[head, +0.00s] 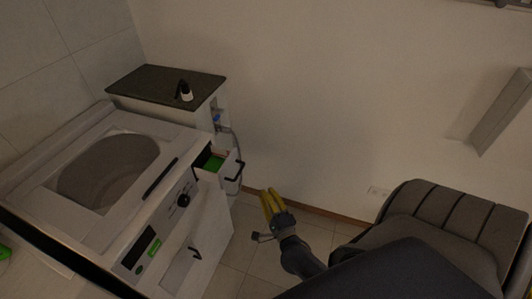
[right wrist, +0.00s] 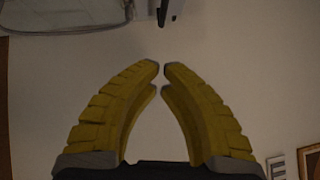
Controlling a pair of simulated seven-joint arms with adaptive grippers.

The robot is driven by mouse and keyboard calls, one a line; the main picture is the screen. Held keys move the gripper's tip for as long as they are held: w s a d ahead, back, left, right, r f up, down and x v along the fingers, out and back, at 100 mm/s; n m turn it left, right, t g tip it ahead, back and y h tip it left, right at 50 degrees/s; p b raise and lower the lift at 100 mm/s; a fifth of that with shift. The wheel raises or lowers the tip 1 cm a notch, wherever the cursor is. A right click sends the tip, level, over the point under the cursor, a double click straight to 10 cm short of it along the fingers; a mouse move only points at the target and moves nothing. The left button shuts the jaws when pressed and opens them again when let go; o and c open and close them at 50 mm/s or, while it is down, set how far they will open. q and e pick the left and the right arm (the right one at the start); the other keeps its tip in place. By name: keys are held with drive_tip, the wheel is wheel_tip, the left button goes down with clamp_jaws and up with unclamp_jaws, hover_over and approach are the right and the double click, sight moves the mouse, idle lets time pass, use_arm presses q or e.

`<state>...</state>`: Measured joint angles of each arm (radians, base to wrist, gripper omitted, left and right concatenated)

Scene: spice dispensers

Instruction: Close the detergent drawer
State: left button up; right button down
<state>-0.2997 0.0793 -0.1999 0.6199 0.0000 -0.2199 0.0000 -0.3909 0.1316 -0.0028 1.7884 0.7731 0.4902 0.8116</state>
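The detergent drawer (head: 208,175) is pulled out at the right end of the washing machine's control panel (head: 150,242) in the head view. Its inside shows green and a little red, and its front carries a dark handle (head: 236,171). My right gripper (head: 266,190), with yellow fingers, is to the right of and below the drawer front, apart from it. In the right wrist view its fingertips (right wrist: 161,66) nearly meet, with a thin gap and nothing between them. A dark part at that view's top edge may be the handle. My left gripper is out of view.
The wall (head: 320,90) is behind my right gripper. Tiled floor (head: 245,255) lies between machine and gripper.

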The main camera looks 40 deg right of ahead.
drive_tip(key=w+r, duration=0.1)
drive_tip(key=w, duration=0.9)
drive_tip(key=shift+a+r, duration=0.15)
drive_tip(key=shift+r, duration=0.15)
